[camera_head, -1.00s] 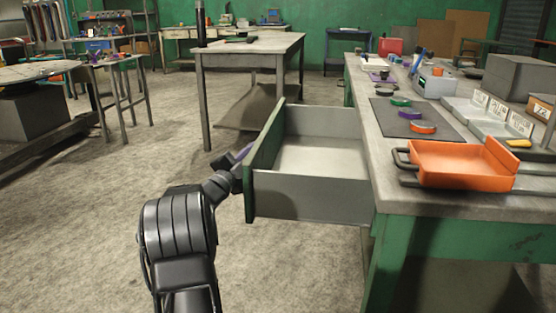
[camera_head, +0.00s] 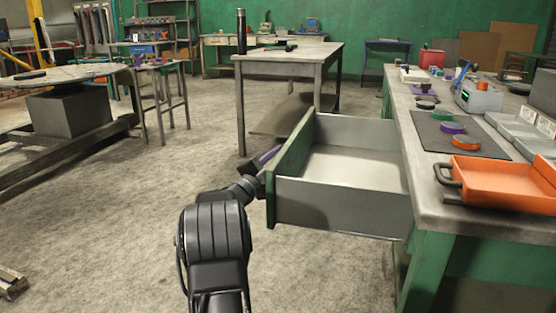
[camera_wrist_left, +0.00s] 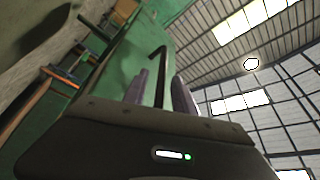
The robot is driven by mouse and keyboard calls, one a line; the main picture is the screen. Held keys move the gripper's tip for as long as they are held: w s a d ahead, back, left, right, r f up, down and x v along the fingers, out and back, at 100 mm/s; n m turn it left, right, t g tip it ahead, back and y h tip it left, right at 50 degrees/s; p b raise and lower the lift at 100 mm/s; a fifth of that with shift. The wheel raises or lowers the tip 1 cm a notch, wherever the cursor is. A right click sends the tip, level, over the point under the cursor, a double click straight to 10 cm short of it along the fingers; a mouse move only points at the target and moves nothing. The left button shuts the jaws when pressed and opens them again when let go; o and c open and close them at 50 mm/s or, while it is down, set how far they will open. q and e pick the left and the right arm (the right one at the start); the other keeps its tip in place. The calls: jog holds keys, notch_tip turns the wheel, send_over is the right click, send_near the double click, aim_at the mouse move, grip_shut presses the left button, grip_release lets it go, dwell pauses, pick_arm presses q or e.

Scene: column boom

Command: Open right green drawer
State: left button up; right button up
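The green drawer (camera_head: 290,155) stands far out from the workbench, with its green front, grey sides and empty pale inside showing in the head view. My left gripper (camera_head: 262,160) is at the outer face of the drawer front. In the left wrist view my left gripper's two fingers (camera_wrist_left: 161,88) lie on either side of the dark drawer handle (camera_wrist_left: 161,68) and appear shut on it; the contact itself is hard to see. The green drawer front (camera_wrist_left: 120,70) fills the area behind the handle. My right gripper is not in view.
The workbench (camera_head: 433,207) carries an orange tray (camera_head: 500,185), a dark mat (camera_head: 430,125) with several coloured rolls, and grey boxes. Another table (camera_head: 290,60) stands behind the drawer. The concrete floor (camera_head: 120,220) left of the drawer is clear.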

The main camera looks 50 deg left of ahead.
pick_arm(q)
jog(key=shift+s, duration=0.1)
jog(key=p+v, duration=0.1)
jog(key=v, duration=0.6)
jog(key=shift+s+p, duration=0.3)
jog(key=shift+d+f, duration=0.1)
jog(key=shift+f, duration=0.1)
